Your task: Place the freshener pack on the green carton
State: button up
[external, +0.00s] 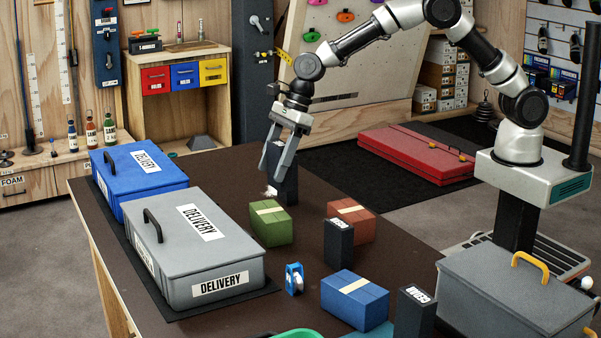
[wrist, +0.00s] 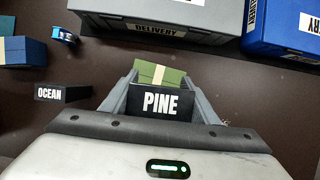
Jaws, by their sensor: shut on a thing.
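My gripper (external: 277,168) is shut on a dark freshener pack (external: 287,187), which stands upright between the fingers at the far part of the table. In the wrist view the pack (wrist: 160,103) reads PINE and lies between the two fingers (wrist: 160,88). The green carton (external: 271,224), with a pale band across it, sits on the table just in front of the pack in the external view. It also shows in the wrist view (wrist: 160,74), just beyond the pack and partly hidden by it. I cannot tell whether the pack touches the table.
A dark OCEAN pack (external: 339,245), a red-brown carton (external: 352,219), a blue carton (external: 354,300) and another dark pack (external: 414,312) stand to the right. A blue tape dispenser (external: 294,279) is in front. Grey (external: 190,255) and blue (external: 138,180) delivery boxes line the left.

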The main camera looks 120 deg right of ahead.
aim_at(274, 186)
jog(key=shift+f, duration=2.7)
jog(key=shift+f, duration=0.15)
jog(key=o, duration=1.2)
jog(key=shift+c, duration=0.2)
